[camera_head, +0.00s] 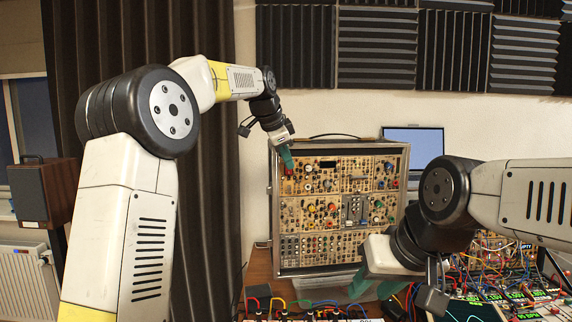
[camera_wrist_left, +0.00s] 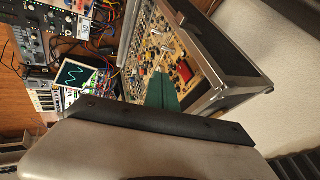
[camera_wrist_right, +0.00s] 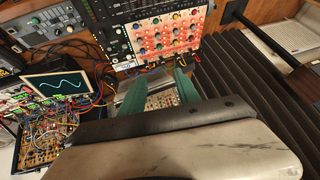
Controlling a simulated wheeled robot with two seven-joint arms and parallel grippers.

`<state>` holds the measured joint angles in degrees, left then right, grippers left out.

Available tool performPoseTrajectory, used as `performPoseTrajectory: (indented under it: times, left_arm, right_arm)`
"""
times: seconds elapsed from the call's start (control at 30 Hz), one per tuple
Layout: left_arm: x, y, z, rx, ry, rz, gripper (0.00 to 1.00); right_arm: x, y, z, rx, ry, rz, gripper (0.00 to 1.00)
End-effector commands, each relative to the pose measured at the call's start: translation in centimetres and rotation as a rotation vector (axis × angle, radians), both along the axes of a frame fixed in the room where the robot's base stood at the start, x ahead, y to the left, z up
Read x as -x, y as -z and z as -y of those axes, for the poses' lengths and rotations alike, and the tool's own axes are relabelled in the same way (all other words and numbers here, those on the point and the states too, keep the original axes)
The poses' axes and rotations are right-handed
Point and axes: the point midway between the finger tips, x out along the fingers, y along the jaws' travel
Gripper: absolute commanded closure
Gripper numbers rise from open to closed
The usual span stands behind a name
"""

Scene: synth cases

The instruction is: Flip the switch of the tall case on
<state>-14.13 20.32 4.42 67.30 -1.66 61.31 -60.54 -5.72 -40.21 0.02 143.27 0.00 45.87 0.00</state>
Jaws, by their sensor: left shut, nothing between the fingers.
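The tall case (camera_head: 407,160) stands upright on the table, its front full of knobs and sockets, with a handle on top. A red switch (camera_wrist_left: 184,71) sits in a corner of its panel in the left wrist view; its on or off position is too small to tell. My left gripper (camera_head: 287,158) is shut and empty, its green fingertips at the panel's upper left, close by the switch. I cannot tell whether they touch it. The fingers also show in the left wrist view (camera_wrist_left: 162,92). My right gripper (camera_head: 374,287) is open and empty, low in front of the case.
A laptop (camera_head: 414,142) stands behind the case at the right. Modules with many cables (camera_head: 500,285) crowd the lower right. An oscilloscope screen (camera_wrist_right: 57,84) shows in the right wrist view. A wooden speaker (camera_head: 45,190) is at the far left.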

Motion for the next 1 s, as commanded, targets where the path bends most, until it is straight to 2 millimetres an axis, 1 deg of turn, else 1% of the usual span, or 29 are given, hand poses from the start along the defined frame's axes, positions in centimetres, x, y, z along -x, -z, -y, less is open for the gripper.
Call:
performPoseTrajectory:
  times: [0.03, 0.23, 0.4, 0.6, 0.87, 0.97, 1.0]
  left_arm:
    - [0.4, -1.0, -0.4, 0.002, -0.002, 0.005, 1.00]
    - [2.4, -4.2, -1.5, 0.002, -0.001, 0.005, 1.00]
    - [3.6, -6.2, -2.3, 0.001, -0.001, 0.002, 1.00]
    - [4.3, -7.2, -2.6, 0.001, -0.001, 0.001, 1.00]
    - [4.3, -7.2, -2.7, 0.000, 0.000, 0.001, 1.00]
    - [4.4, -7.2, -2.7, 0.002, -0.004, 0.000, 1.00]
    - [4.6, -7.2, -2.9, 0.004, -0.011, -0.002, 1.00]
  right_arm:
    - [0.0, 0.0, 0.0, 0.000, 0.000, 0.000, 0.61]
    - [0.0, 0.0, 0.0, 0.000, 0.000, -0.001, 0.61]
    - [0.0, 0.0, 0.0, 0.000, 0.000, -0.001, 0.61]
    - [0.0, 0.0, 0.0, 0.000, 0.000, -0.001, 0.61]
    - [0.0, 0.0, 0.0, 0.000, 0.000, -0.001, 0.61]
    - [-0.1, -0.1, 0.0, -0.003, 0.004, -0.001, 0.79]
    - [-0.4, -0.3, 0.0, -0.007, 0.012, -0.002, 0.87]
